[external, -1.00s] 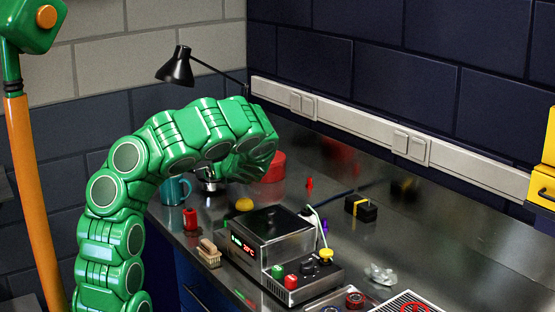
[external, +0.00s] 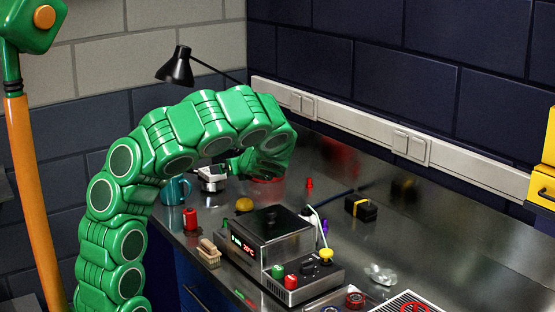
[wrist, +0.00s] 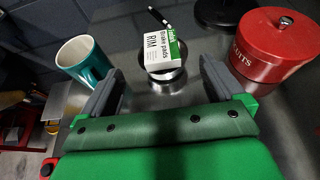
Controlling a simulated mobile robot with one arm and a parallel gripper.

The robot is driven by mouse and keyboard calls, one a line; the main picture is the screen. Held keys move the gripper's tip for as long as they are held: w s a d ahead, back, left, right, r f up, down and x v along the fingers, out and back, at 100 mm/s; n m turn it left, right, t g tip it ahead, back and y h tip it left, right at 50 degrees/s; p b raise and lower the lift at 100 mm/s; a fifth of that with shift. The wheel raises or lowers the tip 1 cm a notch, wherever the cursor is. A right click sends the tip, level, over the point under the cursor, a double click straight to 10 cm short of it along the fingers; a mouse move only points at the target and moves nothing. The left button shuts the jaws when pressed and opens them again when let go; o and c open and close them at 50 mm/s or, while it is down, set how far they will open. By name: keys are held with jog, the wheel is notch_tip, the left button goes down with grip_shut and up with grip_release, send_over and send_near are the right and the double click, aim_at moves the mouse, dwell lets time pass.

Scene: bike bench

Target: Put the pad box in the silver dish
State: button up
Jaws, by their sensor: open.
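The pad box (wrist: 160,46), white with a green end and printed "Brake pads RIM", sits tilted in the small silver dish (wrist: 166,86). In the external view my gripper (external: 238,166) is just right of the dish, partly hidden by my wrist.
A teal mug (wrist: 85,60) stands left of the dish, and a red lidded tin (wrist: 268,48) stands to the right. A black lamp base (wrist: 218,12) is behind. A control box (external: 270,240), a red can (external: 190,219) and a brush (external: 208,252) stand nearer on the bench.

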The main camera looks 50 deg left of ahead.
jog(key=shift+d+r, duration=0.25)
jog(key=shift+d, duration=0.4)
jog(key=shift+s, duration=0.1)
